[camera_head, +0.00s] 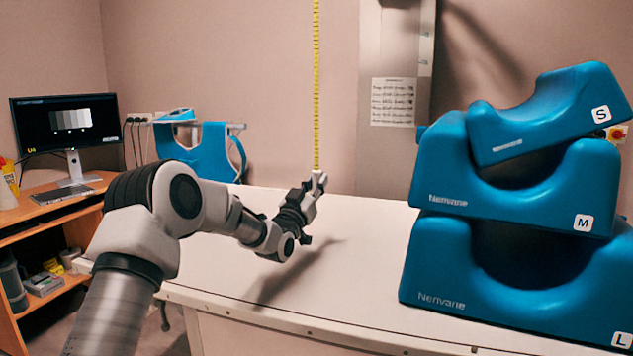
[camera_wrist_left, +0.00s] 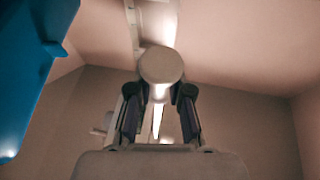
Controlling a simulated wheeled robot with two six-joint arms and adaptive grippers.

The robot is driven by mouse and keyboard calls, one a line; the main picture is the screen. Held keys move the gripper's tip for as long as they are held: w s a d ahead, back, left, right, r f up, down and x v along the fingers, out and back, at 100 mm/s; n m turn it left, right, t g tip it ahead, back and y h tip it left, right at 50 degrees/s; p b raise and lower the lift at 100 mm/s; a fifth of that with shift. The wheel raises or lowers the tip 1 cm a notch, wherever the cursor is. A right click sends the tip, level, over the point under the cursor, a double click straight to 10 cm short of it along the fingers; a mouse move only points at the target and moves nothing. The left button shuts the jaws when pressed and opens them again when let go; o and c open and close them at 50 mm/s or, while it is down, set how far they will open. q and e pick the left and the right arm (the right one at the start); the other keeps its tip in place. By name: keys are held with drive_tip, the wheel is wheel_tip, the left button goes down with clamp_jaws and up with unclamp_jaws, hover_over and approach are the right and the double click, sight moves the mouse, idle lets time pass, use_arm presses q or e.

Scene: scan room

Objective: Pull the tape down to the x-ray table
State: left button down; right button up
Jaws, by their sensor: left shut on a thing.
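The yellow tape (camera_head: 316,90) hangs straight down from above the top of the head view. Its lower end meets my left gripper (camera_head: 316,182), which is shut on a small pale end piece (camera_head: 318,176). In the left wrist view, a round pale end piece (camera_wrist_left: 161,64) sits between the fingers of my left gripper (camera_wrist_left: 160,95). The white x-ray table (camera_head: 365,250) lies below, and the gripper is a little above its surface, with a shadow on the top. My right gripper is not in view.
Several blue curved supports (camera_head: 450,255) marked S, M and L are stacked on the table's right side. A desk with a monitor (camera_head: 65,125) stands at the left. A blue apron-like item (camera_head: 205,150) hangs behind the table. The table's middle is clear.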

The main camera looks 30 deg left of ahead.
use_arm(q)
drive_tip(key=shift+f, duration=0.1)
drive_tip(key=c, duration=1)
unclamp_jaws()
drive_tip(key=shift+w, duration=0.1)
drive_tip(key=shift+c, duration=0.2)
drive_tip(key=v, duration=0.7)
drive_tip(key=shift+s, duration=0.25)
